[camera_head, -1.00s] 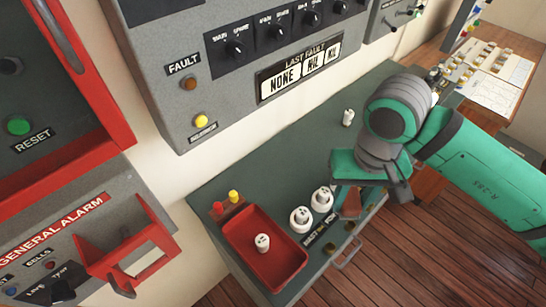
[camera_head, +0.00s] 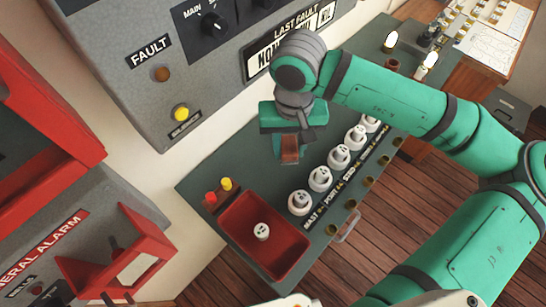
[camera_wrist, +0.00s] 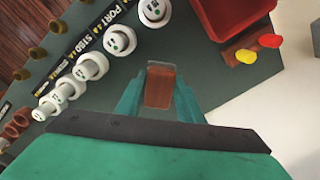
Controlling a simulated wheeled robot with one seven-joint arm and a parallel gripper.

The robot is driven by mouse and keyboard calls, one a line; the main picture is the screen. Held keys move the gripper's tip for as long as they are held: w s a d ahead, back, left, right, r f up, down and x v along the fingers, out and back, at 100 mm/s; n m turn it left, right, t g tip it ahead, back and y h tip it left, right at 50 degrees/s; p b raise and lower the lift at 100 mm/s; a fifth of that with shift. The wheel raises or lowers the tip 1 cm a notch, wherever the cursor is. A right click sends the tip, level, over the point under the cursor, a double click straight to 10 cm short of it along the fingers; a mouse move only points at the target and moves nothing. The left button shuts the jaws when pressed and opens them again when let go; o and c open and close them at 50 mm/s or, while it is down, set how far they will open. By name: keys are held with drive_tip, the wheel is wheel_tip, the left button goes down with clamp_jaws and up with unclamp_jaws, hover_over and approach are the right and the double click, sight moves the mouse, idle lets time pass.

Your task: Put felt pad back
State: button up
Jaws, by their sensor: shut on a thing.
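My gripper (camera_head: 290,148) is shut on a small reddish-brown block, which looks like the felt pad (camera_head: 289,154). It holds the block over the dark green console top (camera_head: 225,165), behind the row of white round plugs (camera_head: 320,179). In the wrist view the block (camera_wrist: 159,88) sits between the two green fingers (camera_wrist: 159,100), with bare green top around it. I cannot tell how high above the top it is. The red tray (camera_head: 278,262) is nearer the front left and holds one white plug (camera_head: 262,231).
Red (camera_head: 210,198) and yellow (camera_head: 226,184) pegs stand by the tray's back corner. A grey fault panel (camera_head: 170,110) rises behind the console. Brass knobs (camera_head: 331,229) line the front edge. A brown cup (camera_head: 391,66) and two lit lamps stand at the far right.

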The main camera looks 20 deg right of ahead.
sight(274, 166)
drive_tip(key=a+f, duration=0.1)
drive_tip(key=w+a+f, duration=0.1)
drive_tip(key=a+f, duration=0.1)
drive_tip(key=f, duration=0.1)
drive_tip(key=shift+w, duration=0.3)
drive_tip(key=shift+w+a+f, duration=0.15)
drive_tip(key=shift+f, duration=1.75)
drive_tip(key=shift+f, duration=0.1)
drive_tip(key=o, duration=1)
wheel_tip(274, 166, up, 12)
